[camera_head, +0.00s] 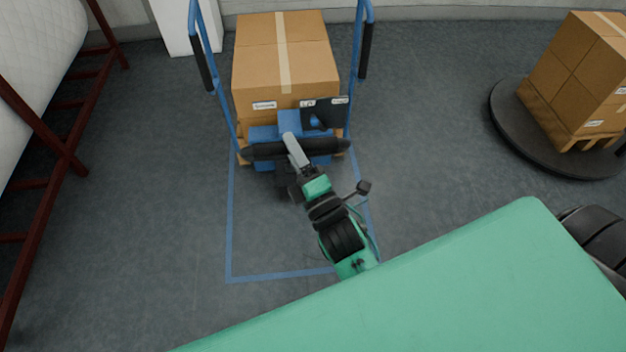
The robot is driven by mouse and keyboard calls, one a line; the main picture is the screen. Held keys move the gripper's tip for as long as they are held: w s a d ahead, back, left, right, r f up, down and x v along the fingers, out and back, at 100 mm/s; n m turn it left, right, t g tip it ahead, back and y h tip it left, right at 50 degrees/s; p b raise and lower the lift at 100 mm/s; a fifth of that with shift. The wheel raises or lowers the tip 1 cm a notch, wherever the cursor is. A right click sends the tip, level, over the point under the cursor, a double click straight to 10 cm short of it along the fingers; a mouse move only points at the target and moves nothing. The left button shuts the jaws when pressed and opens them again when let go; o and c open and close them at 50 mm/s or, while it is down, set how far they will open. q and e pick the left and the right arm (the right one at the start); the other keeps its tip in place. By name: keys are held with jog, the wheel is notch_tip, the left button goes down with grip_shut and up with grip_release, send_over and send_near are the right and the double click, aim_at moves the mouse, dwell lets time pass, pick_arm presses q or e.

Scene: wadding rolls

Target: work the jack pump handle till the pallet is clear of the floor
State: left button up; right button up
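The pump handle (262,152) is a black crossbar at the front of the blue pallet jack (290,123). My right gripper (292,146) reaches it from below in the picture, with a grey finger lying across the bar's middle. The other finger is hidden, so I cannot tell whether it is shut on the bar. The wooden pallet (241,143) shows only as small edges under the stacked cartons (258,72). Its gap to the floor is hidden. My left gripper is not in view.
Blue uprights with black grips (366,48) flank the cartons. A blue line (229,225) marks the floor. A dark round platform (512,120) with cartons is at right, a red rack (62,150) at left.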

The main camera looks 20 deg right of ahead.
pick_arm(q)
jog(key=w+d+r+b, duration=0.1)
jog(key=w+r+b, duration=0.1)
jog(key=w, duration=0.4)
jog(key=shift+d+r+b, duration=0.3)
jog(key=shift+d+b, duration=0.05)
jog(key=shift+b, duration=0.15)
pick_arm(e)
jog(key=v, duration=1.2)
jog(key=shift+s, duration=0.35)
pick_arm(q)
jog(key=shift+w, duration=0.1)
pick_arm(e)
jog(key=shift+d+f, duration=0.1)
jog(key=shift+f, duration=0.15)
